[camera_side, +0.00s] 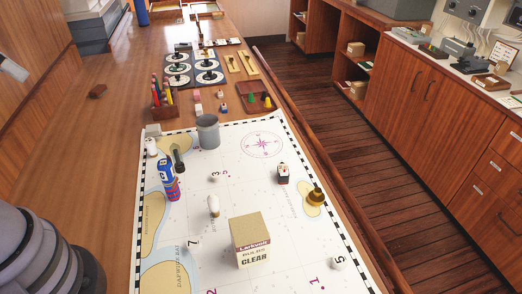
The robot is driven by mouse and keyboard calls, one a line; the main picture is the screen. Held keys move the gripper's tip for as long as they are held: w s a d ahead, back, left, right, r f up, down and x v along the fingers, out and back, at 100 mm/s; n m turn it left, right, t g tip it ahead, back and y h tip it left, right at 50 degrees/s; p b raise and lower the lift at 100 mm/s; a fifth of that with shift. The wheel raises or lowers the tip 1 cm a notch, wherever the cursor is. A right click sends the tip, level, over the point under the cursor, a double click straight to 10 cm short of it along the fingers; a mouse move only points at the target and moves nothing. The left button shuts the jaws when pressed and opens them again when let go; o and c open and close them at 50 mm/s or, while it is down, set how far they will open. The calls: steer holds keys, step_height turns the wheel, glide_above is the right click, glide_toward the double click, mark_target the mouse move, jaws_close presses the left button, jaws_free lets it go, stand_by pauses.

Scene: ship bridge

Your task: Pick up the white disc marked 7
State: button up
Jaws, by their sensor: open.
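The white disc marked 7 (193,243) lies on the chart (225,255) in the lower part of the side view, left of a tan box. A white disc marked 3 (214,177) lies farther back, and a white disc marked 5 (338,263) lies to the right of the box. Nothing touches the disc marked 7. My gripper is not in view; only a grey part of my arm shows at the lower left.
The tan box (251,243) and a white bulb-like piece (213,206) stand near the disc. A blue-red can (169,180), a grey mug (208,132) and a brass piece (316,195) stand around the chart. The chart between them is mostly clear.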

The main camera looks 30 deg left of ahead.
steer(key=w+d+r+n+g+h, duration=0.25)
steer(key=w+n+h, duration=0.25)
steer(key=n+h, duration=0.25)
steer(key=w+d+r+n+g+h, duration=0.1)
steer(key=w+n+g+h, duration=0.4)
steer(key=n, duration=0.4)
glide_toward(192, 242)
steer(key=d, duration=0.1)
steer(key=d+f, duration=0.1)
steer(key=d+t+h, duration=0.1)
steer(key=shift+s+d+f+n, duration=0.25)
steer(key=shift+s+f+n, duration=0.05)
steer(key=shift+s+n, duration=0.05)
steer(key=x, duration=0.5)
steer(key=shift+s+d+f, duration=0.1)
steer(key=shift+d+f, duration=0.05)
steer(key=shift+f, duration=0.35)
